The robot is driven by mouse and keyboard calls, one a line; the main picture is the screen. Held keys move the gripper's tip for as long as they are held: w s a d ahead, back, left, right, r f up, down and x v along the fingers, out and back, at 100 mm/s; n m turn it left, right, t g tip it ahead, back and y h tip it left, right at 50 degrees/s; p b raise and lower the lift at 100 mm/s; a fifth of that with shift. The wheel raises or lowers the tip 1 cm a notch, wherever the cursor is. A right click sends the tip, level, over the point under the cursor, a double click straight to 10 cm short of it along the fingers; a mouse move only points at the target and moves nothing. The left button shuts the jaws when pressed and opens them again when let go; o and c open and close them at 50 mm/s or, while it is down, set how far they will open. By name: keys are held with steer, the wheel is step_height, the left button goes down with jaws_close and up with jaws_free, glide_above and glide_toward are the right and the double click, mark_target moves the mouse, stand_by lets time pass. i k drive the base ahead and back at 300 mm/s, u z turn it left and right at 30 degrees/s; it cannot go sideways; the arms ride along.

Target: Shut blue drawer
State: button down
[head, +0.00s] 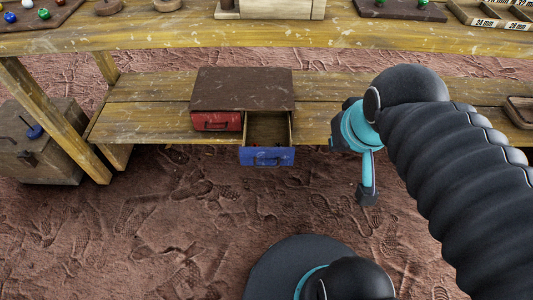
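A small chest with a brown top (243,88) stands on the lower wooden shelf. Its blue drawer (267,157), on the right side, is pulled out toward me. The drawer's pale inside shows and looks empty. The blue front has a handle and sits out past the shelf's front edge. My gripper (355,168), teal and dark, is to the right of the blue drawer and apart from it. It shows partly side-on, with one finger hanging down, and nothing is seen in it. Whether its fingers are open or shut is unclear.
The red drawer (216,121) beside the blue one looks shut. The upper tabletop (300,35) overhangs behind, with balls and wooden blocks on it. A wooden box (40,140) stands at the left by the table leg.

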mark_target(265, 128)
steer(key=u, duration=2.55)
steer(key=k, duration=0.65)
steer(key=z, duration=1)
